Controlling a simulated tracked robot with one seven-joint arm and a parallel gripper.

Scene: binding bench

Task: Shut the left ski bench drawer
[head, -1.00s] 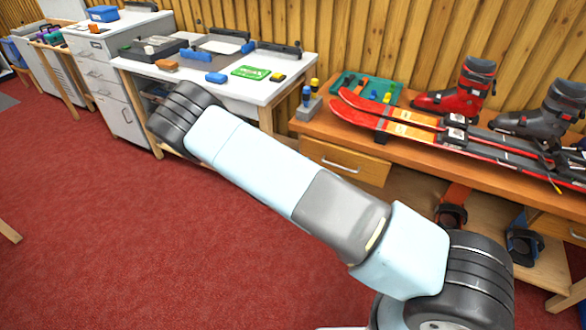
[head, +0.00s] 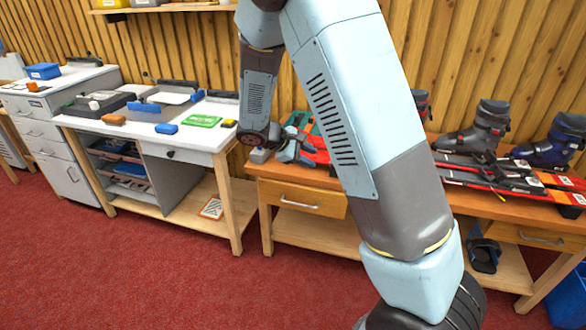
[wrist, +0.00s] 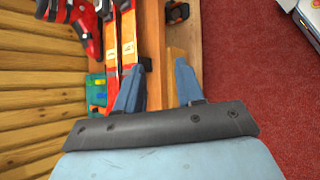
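The left ski bench drawer (head: 318,199) is a pale wooden front with a metal bar handle, under the left end of the bench top. Its front seems to stand out a little from the bench; how far is hard to tell. My gripper (wrist: 158,68) is open and empty, with two blue fingers apart over the bench's front edge in the wrist view. A strip of yellowish wood near the right finger may be the drawer. In the head view my gripper (head: 294,150) is above the drawer, partly behind my arm.
A green tool tray (wrist: 97,90) is close by. A white worktable (head: 200,138) stands left of the bench. The red floor in front is clear.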

